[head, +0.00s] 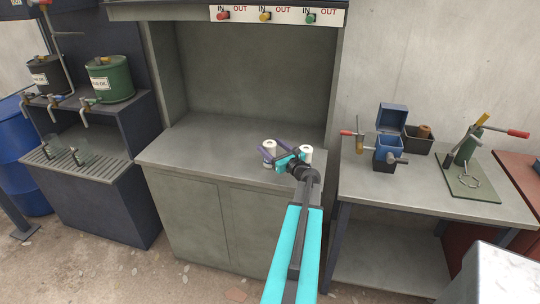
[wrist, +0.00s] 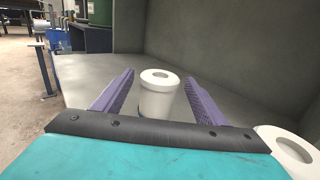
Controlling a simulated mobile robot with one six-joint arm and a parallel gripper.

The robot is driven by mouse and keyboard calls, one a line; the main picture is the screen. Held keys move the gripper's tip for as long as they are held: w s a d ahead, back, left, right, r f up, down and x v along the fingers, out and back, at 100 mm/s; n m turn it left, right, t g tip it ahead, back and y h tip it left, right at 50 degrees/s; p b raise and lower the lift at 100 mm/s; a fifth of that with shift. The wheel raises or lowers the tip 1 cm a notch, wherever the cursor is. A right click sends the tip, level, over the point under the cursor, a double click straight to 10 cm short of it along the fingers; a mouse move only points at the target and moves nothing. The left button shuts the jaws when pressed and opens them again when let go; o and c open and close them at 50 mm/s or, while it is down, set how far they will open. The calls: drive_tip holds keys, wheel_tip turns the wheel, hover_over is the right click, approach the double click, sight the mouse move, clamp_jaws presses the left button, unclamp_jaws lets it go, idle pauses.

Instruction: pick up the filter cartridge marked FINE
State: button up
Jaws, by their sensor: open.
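Two white cylindrical cartridges with a hole in the top stand upright on the grey bench (head: 215,140). The left cartridge (head: 269,147) sits between the open purple fingers of my gripper (head: 268,155). In the wrist view this cartridge (wrist: 158,100) is between the fingers of my gripper (wrist: 159,78), with a gap on each side. The other cartridge (head: 306,152) stands just right of my gripper, and its top shows at the lower right of the wrist view (wrist: 288,150). No marking is readable on either, so I cannot tell which is FINE.
The bench has walls behind and beside it; its left part is clear. An IN/OUT sign (head: 276,15) with coloured knobs hangs above. A table (head: 420,205) at right holds a blue box (head: 390,150) and a lever press (head: 470,160). Drums with taps (head: 110,78) stand at left.

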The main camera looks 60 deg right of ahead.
sight(265, 142)
drive_tip(key=shift+p+x, duration=0.8)
drive_tip(key=shift+x, duration=0.4)
drive_tip(key=shift+p+x, duration=0.55)
drive_tip(key=shift+x, duration=0.65)
drive_tip(key=c, duration=1.2)
drive_tip(key=shift+c, duration=0.2)
wheel_tip(265, 142, up, 10)
drive_tip(key=b, duration=0.3)
